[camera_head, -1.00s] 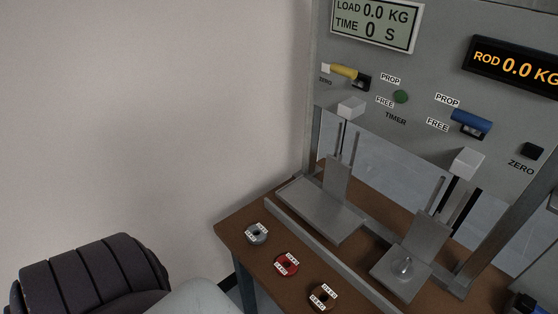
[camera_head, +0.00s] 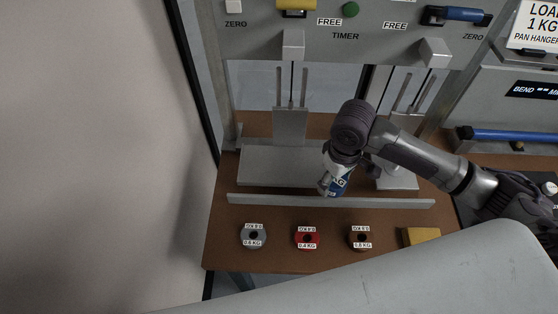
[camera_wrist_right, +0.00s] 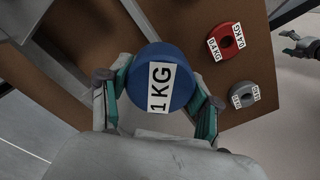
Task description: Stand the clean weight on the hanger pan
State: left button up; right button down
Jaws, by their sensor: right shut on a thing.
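My right gripper (camera_head: 331,183) is shut on a blue round weight (camera_head: 340,182) marked KG, held in front of the frame between two grey plates. In the right wrist view the blue weight (camera_wrist_right: 172,62) reads 1 KG, with a finger on each side. The left grey plate (camera_head: 262,168) hangs under a slotted upright. The right grey plate (camera_head: 398,180) is partly hidden by my right arm. I cannot tell which one is the hanger pan. My left gripper (camera_wrist_right: 287,43) shows small at the right wrist view's edge, its fingers apart.
A grey weight (camera_head: 253,236), a red weight (camera_head: 307,238) and a brown weight (camera_head: 360,238) lie along the table front. A yellow block (camera_head: 421,237) lies right of them. A low grey rail (camera_head: 290,201) runs between them and the plates. A pan hanger sign (camera_head: 545,28) is at upper right.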

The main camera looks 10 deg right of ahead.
jog(key=w+d+r+n, duration=0.6)
jog(key=w+r+n, duration=0.2)
jog(key=w, duration=0.2)
jog(key=p, duration=0.3)
send_over(299, 165)
jog(key=f, duration=0.6)
jog(key=shift+w+d+f, duration=0.1)
jog(key=shift+w+d, duration=0.05)
jog(key=shift+d, duration=0.05)
jog(key=shift+a+f, duration=0.25)
jog(key=shift+f, duration=0.1)
notch_tip(299, 165, down, 3)
jog(key=shift+r+p, duration=0.1)
jog(key=shift+p, duration=0.5)
pick_arm(q)
jog(key=shift+d+r, duration=0.2)
jog(key=shift+r, duration=0.95)
jog(key=shift+d+r, duration=0.15)
jog(key=shift+r, duration=0.95)
pick_arm(e)
jog(key=shift+f, duration=0.55)
jog(key=shift+f, duration=0.1)
jog(key=shift+c, duration=1.2)
grip_release()
